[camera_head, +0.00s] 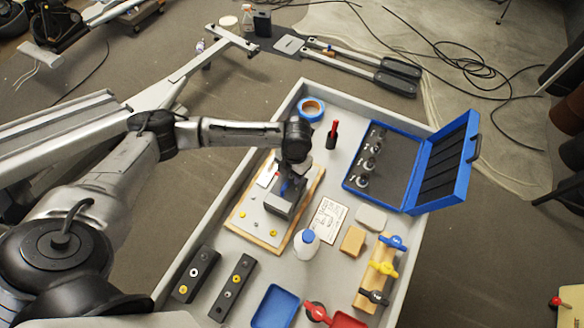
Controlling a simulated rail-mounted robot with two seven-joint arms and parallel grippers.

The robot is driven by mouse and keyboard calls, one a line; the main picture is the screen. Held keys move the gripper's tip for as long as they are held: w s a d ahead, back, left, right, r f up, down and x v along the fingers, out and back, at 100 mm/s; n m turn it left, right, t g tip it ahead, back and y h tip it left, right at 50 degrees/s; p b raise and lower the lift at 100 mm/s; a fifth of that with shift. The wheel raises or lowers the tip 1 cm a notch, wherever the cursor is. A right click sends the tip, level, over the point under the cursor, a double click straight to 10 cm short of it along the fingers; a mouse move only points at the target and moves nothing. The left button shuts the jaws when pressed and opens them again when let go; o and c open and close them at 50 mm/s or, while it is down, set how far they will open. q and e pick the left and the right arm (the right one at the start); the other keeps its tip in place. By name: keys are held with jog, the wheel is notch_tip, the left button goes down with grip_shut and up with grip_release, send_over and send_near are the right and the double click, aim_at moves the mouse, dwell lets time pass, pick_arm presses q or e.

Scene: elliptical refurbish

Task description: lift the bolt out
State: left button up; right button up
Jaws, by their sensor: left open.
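My left gripper (288,178) points down over a white plate on a wooden board (262,238), at a dark grey block (281,206). It is open, and the arm's end hides part of the block. A small blue part and a red one show beside the fingers. Small yellow and light bolt heads (242,215) sit on the board. Which is the task's bolt I cannot tell; any bolt under the gripper is hidden. My right gripper is not in view.
A blue case (437,165) stands open at the tray's right. A white bottle (306,244), blue tape (311,109) and a red-handled tool (333,134) surround the board. Black bars (231,287), a blue bin (274,306) and coloured valves (380,268) lie nearer the front.

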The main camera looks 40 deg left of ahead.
pick_arm(q)
grip_shut()
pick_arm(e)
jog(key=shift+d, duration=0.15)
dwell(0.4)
pick_arm(q)
jog(key=shift+r, duration=0.25)
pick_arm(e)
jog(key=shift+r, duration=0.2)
pick_arm(q)
jog(key=shift+r+p, duration=0.45)
jog(key=shift+p, duration=0.25)
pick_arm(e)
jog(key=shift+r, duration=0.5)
pick_arm(q)
jog(key=shift+r+p, duration=0.55)
jog(key=shift+p, duration=0.05)
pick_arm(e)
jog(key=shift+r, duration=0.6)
pick_arm(q)
jog(key=shift+r, duration=0.1)
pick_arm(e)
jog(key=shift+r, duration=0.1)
pick_arm(q)
jog(key=shift+r, duration=0.1)
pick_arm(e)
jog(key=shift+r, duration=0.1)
